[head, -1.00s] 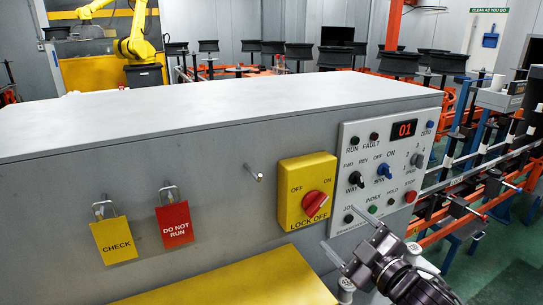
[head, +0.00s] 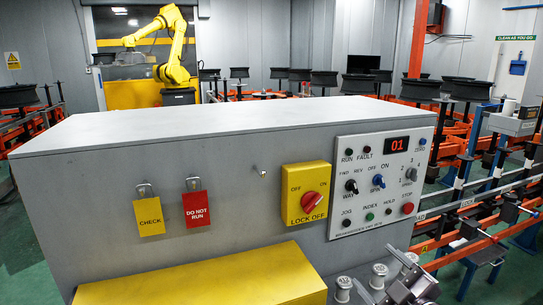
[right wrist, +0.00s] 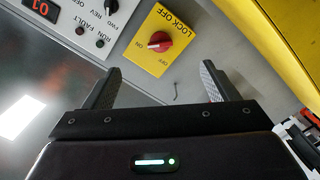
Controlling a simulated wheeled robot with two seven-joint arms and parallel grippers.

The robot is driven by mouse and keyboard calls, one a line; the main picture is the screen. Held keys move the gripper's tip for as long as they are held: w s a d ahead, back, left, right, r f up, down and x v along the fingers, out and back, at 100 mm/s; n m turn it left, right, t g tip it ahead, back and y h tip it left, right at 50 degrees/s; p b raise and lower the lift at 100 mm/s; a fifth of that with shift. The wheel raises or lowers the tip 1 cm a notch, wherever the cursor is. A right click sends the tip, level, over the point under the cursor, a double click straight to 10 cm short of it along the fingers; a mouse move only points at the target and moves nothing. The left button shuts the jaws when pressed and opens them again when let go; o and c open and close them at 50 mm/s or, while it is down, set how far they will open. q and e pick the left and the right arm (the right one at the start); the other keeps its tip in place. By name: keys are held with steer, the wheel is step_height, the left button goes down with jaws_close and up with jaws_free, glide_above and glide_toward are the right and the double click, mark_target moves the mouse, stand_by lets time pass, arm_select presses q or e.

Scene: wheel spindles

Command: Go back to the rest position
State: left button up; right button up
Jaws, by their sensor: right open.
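My right gripper (head: 381,273) is at the bottom of the head view, in front of the grey cabinet (head: 90,185) and below the control panel (head: 383,180). In the right wrist view the right gripper (right wrist: 163,68) has its two fingers wide apart with nothing between them. Beyond them is the yellow lockout box with its red switch (right wrist: 160,41), apart from the fingers. In the head view this red switch (head: 312,201) points diagonally. My left gripper is in neither view.
A yellow CHECK tag (head: 150,217) and a red DO NOT RUN tag (head: 197,209) hang from padlocks on the cabinet. An empty peg (head: 261,171) sticks out beside the box. A yellow cover (head: 215,280) juts out below. Orange conveyor rails (head: 450,235) stand at the right.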

steer(key=w+d+f+m+g+h, duration=0.1)
steer(key=d+f+m+g+h, duration=0.15)
steer(key=f, duration=0.75)
steer(key=w+d+f+m+g+h, duration=0.15)
steer(key=d+f, duration=0.25)
steer(key=f, duration=0.6)
steer(key=s+d+f+m+g+h, duration=0.15)
steer(key=s+f, duration=0.25)
steer(key=f, duration=0.8)
steer(key=s+d+f+m+g+y, duration=0.15)
steer(key=s+f, duration=0.25)
steer(key=f, duration=0.8)
steer(key=s+a+f+m+g+h, duration=0.1)
steer(key=s+a+f+g, duration=0.15)
steer(key=s+f, duration=0.65)
steer(key=s+a+f+m+g, duration=0.1)
steer(key=s+a+f+g, duration=0.15)
steer(key=s+f, duration=0.65)
steer(key=s+a+f+g, duration=0.1)
steer(key=s+f+g, duration=0.1)
steer(key=s, duration=0.7)
steer(key=s+a+f+g, duration=0.1)
steer(key=s+f, duration=0.3)
steer(key=s, duration=0.6)
steer(key=shift+a+f+m+g, duration=0.3)
steer(key=shift+a+g, duration=0.1)
steer(key=shift+a, duration=0.25)
